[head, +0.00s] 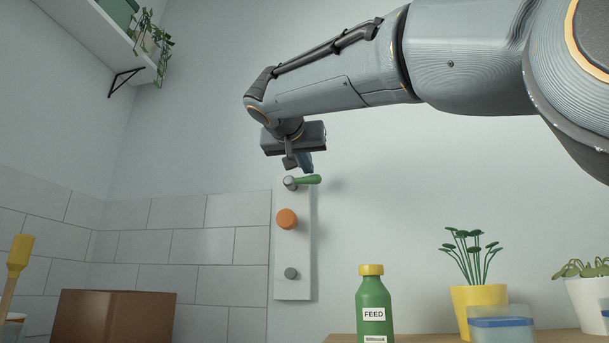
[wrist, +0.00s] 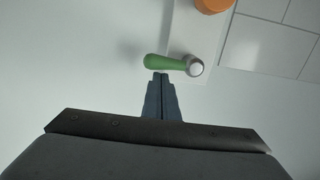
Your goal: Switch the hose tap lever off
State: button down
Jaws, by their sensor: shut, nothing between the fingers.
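The hose tap lever (head: 308,180) is green, with a round grey hub, near the top of a white wall panel (head: 291,252). In the head view it points right, nearly level. In the wrist view the lever (wrist: 164,62) lies across, just beyond my fingertips. My gripper (head: 304,164) is shut and empty, just above the lever in the head view. In the wrist view my gripper (wrist: 160,76) is at the lever's edge, towards its free end. I cannot tell whether they touch.
An orange knob (head: 287,219) and a grey knob (head: 291,273) sit lower on the panel. Below stand a green FEED bottle (head: 374,307), a yellow plant pot (head: 478,297) and a brown box (head: 114,316). A shelf (head: 91,32) is at the upper left. The wall right of the panel is clear.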

jog(key=shift+f+b, duration=0.1)
jog(key=shift+b, duration=0.2)
dwell(0.4)
jog(key=s+a+r+p, duration=0.2)
jog(key=s+r+p, duration=0.1)
jog(key=s, duration=0.7)
jog(key=shift+s+r, duration=0.35)
jog(key=shift+r, duration=0.4)
